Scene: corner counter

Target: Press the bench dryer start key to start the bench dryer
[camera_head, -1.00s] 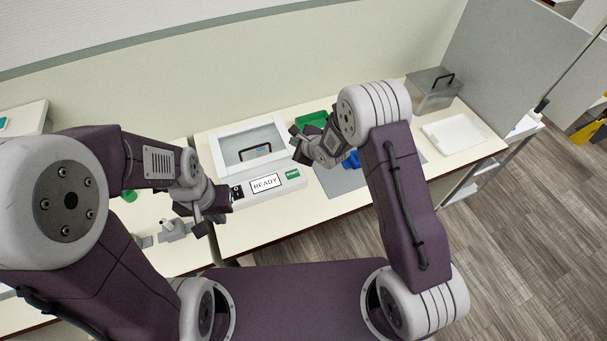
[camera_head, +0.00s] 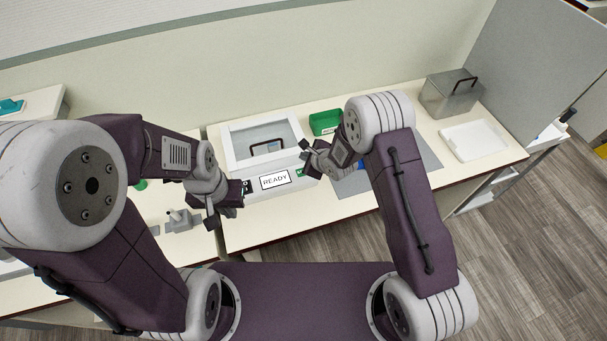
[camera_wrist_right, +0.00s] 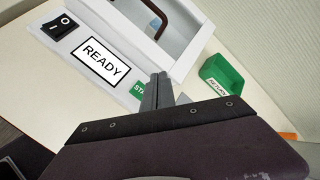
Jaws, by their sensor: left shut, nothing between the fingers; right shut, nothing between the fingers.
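The bench dryer (camera_head: 229,148) is a white box with a windowed lid and a dark handle. Its sloped front panel carries a display (camera_head: 275,180) reading READY. The green start key (camera_head: 299,174) is at the panel's right end, partly hidden by my right gripper. In the right wrist view, the start key (camera_wrist_right: 137,91) shows just left of the shut fingertips (camera_wrist_right: 158,80), which cover part of it; I cannot tell whether they touch. My right gripper (camera_head: 305,150) is shut and empty. My left gripper (camera_head: 238,207) is shut and empty by the panel's left end.
A black rocker switch (camera_wrist_right: 61,27) is on the panel's left end. A green bin (camera_head: 325,122) stands right of the dryer. A grey fixture (camera_head: 180,221) is at left.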

